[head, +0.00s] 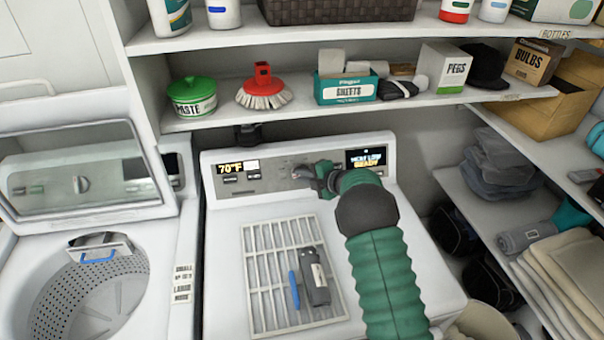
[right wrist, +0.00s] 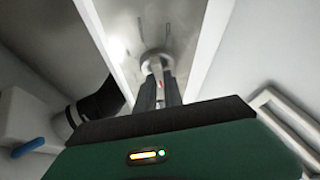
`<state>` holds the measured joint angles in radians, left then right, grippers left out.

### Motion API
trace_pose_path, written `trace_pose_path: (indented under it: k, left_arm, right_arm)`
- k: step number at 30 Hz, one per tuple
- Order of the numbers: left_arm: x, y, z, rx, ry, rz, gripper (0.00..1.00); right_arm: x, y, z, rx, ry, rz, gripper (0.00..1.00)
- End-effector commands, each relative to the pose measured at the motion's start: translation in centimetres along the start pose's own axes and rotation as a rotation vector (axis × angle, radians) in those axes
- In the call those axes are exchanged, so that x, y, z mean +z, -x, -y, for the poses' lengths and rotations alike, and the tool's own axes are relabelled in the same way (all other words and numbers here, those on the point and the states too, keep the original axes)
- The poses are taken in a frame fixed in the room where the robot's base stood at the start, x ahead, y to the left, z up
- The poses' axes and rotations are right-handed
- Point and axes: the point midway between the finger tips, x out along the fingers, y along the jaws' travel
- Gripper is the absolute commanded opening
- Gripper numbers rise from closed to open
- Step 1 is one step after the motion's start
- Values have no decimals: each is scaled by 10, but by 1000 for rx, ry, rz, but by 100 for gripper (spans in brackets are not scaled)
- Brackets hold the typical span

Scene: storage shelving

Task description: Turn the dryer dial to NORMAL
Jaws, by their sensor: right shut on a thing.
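The dryer (head: 222,214) is white and stands in the middle of the head view, with a grey control panel (head: 270,178) along its back. A lit display (head: 366,158) on the panel's right reads something like "VERY LOW" and "READY". My right gripper (head: 300,173) reaches the panel's middle, where it hides most of the dial. In the right wrist view, the round metallic dial (right wrist: 155,60) sits between the fingertips of my right gripper (right wrist: 160,75), which are shut on it. The dial's pointer and setting labels cannot be read. My left gripper is not in view.
A drying rack (head: 262,300) with a dark bottle (head: 314,276) and blue item lies on the dryer top. An open washer (head: 90,290) stands at left. A shelf above holds a green tub (head: 192,104), red brush (head: 263,90) and sheets box (head: 345,92). Shelves with towels (head: 570,270) stand at right.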

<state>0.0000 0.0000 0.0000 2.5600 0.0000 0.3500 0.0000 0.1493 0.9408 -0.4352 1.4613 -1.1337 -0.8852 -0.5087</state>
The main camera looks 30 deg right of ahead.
Motion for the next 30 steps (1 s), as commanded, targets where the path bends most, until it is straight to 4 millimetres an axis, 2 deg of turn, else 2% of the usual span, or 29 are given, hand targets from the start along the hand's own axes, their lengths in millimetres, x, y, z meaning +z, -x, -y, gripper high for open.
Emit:
trace_pose_path:
  k: [1, 12, 29, 30]
  left_arm:
    - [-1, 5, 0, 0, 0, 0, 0]
    - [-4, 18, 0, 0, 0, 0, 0]
    - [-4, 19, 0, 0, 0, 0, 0]
    - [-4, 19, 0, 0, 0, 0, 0]
  right_arm:
    - [5, 3, 2, -26, 26, 12, 0]
    - [6, 3, 1, -109, 183, 14, 0]
    - [7, 3, 0, -121, 215, 16, 0]
    - [7, 3, -1, -121, 215, 16, 16]
